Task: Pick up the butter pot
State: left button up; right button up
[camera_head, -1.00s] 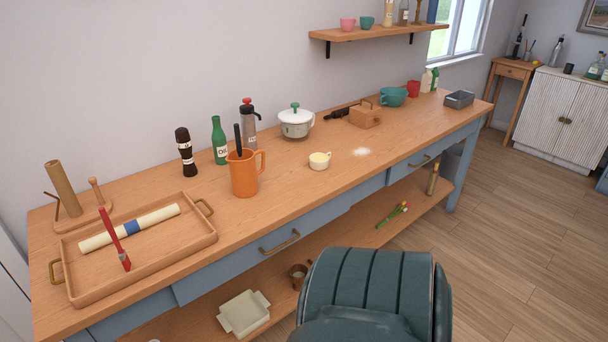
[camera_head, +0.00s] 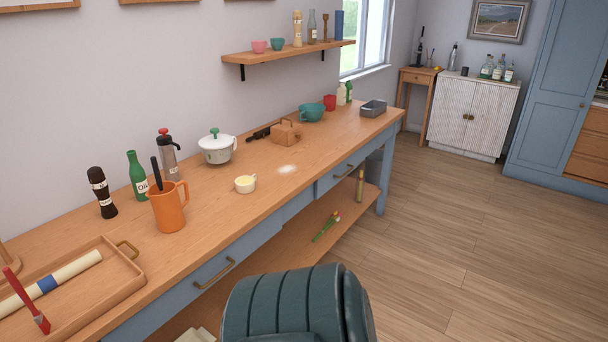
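The butter pot (camera_head: 245,184) is a small cream cup with pale yellow contents and a small handle. It stands upright on the long wooden worktop (camera_head: 210,212), near its front edge, in the head camera view. To its left is an orange jug (camera_head: 169,208) with a dark handle sticking out. Behind it is a white lidded pot (camera_head: 217,149) with a green knob. A white powdery patch (camera_head: 288,169) lies to its right. Neither gripper shows in this view.
A green bottle (camera_head: 137,175), a dark mill (camera_head: 102,193) and a flask (camera_head: 169,156) stand behind the jug. A wooden tray (camera_head: 126,273) is at the left. A wooden box (camera_head: 286,132) and teal bowl (camera_head: 312,113) stand farther right. The floor (camera_head: 450,240) at right is clear.

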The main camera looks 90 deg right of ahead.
aim_at(244, 184)
jog(key=z, duration=2.4)
jog(key=i+l+u, duration=0.1)
jog(key=i+l, duration=0.15)
jog(key=i+l+u, duration=0.1)
jog(key=i+l, duration=0.15)
jog(key=i+l+u, duration=0.1)
jog(key=i+l, duration=0.15)
jog(key=i+l+u, duration=0.1)
jog(key=l, duration=0.35)
jog(key=i+l+u, duration=0.1)
jog(key=i+l, duration=0.25)
jog(key=i+l+u, duration=0.1)
jog(key=l, duration=0.25)
jog(key=i+l+u, duration=0.1)
jog(key=i+l, duration=0.2)
jog(key=i+l+u, duration=0.1)
jog(key=l, duration=0.35)
jog(key=i, duration=0.05)
